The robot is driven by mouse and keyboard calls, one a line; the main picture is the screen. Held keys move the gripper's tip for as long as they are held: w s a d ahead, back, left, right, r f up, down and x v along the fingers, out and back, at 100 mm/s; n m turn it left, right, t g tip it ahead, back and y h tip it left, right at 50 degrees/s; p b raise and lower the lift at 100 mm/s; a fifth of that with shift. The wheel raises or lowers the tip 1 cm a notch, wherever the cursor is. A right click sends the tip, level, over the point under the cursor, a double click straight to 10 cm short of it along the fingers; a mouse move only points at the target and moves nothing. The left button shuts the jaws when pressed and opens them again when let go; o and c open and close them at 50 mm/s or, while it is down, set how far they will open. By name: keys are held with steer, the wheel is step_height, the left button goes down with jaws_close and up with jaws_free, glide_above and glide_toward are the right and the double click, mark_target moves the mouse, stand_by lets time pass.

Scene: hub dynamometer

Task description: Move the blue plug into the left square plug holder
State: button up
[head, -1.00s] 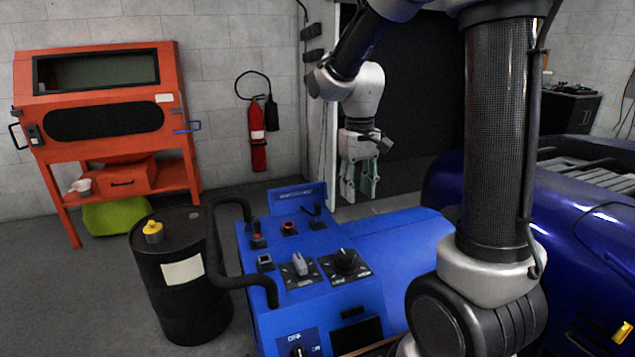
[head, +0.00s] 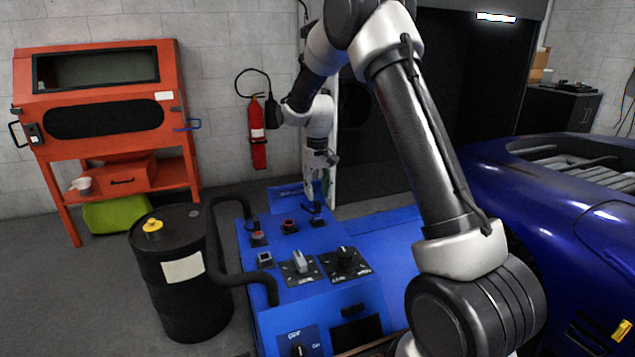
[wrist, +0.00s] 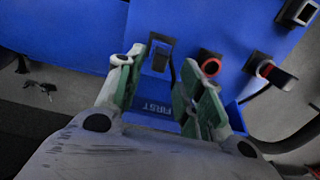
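My gripper (head: 317,190) is above the back end of the blue console (head: 225,215), pointing down. In the wrist view my gripper (wrist: 162,62) has its green-padded fingers apart, with nothing between them. A black square fitting with a blue face (wrist: 160,56) shows beyond the fingertips; a dark cable runs beside it. It also stands at the console's back right in the head view (head: 316,220), partly behind the gripper. A black fitting with a red ring (wrist: 270,72) stands at the console's back left in the head view (head: 258,238). I cannot tell for sure which piece is the blue plug.
A pale-rimmed square fitting (head: 265,259) and two large knobs (head: 299,264) (head: 344,260) are nearer. A black drum (head: 180,290) and thick hose stand left; a blue car (head: 570,190) is right.

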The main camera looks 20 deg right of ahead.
mark_target(317, 202)
steer(key=shift+f, duration=2.85)
jaws_close()
steer(key=shift+r, duration=2.1)
